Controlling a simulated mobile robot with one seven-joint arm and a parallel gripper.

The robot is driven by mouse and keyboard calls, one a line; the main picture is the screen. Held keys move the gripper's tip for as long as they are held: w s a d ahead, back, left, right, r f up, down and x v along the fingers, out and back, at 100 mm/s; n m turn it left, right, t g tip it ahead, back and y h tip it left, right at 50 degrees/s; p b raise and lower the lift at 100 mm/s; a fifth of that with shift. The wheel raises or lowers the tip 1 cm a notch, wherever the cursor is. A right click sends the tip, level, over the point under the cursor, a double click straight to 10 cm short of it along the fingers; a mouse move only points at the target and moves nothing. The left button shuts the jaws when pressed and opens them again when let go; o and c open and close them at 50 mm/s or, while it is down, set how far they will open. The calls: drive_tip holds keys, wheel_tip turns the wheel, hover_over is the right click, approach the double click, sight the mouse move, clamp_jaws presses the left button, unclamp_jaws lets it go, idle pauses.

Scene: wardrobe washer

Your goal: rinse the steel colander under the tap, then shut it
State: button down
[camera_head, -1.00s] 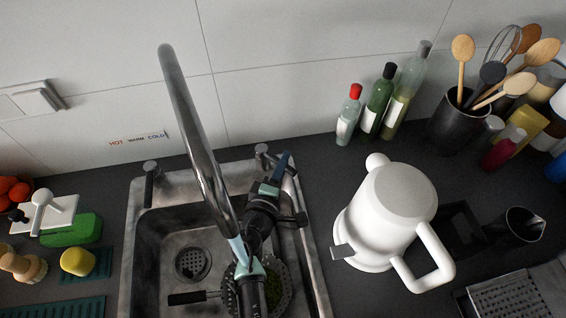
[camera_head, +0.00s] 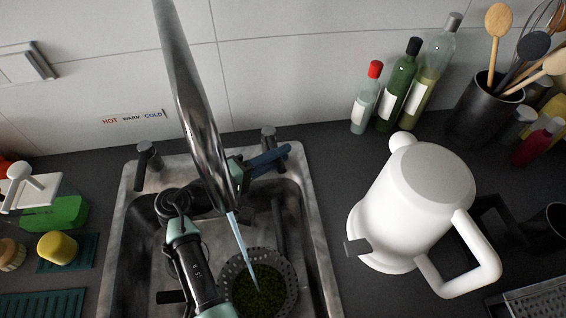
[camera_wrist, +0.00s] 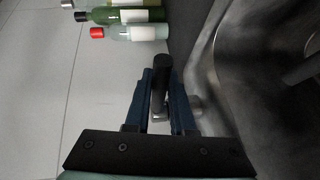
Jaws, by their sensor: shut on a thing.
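The steel colander (camera_head: 288,268) sits in the sink under the tap (camera_head: 190,90), with green stuff inside. In the head view a thin pale-blue water stream (camera_head: 238,236) runs from the spout into it. My gripper (camera_head: 272,158) is at the right tap handle (camera_head: 268,134), behind the spout. In the wrist view my gripper (camera_wrist: 162,85) has its blue fingers on both sides of the dark lever (camera_wrist: 160,72) of that handle and is shut on it. The left tap handle (camera_head: 148,160) stands free. My arm covers part of the sink and the colander's handle.
A white jug (camera_head: 415,205) stands right of the sink, with several bottles (camera_head: 400,90) behind it. A utensil pot (camera_head: 480,112) is at the far right. HOT, WARM, COLD labels (camera_head: 132,117) mark the wall.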

drive_tip(key=shift+s+a+f+m+g+h+b, duration=0.15)
drive_tip(key=shift+a+m+g+h+b, duration=0.35)
drive_tip(key=shift+m+g+h+b, duration=0.45)
drive_tip(key=shift+y, duration=0.25)
drive_tip(key=c, duration=0.8)
unclamp_jaws()
drive_tip(key=shift+o, duration=0.2)
drive_tip(key=b+v, duration=0.1)
drive_tip(key=v, duration=1.2)
drive_tip(key=shift+b, duration=0.35)
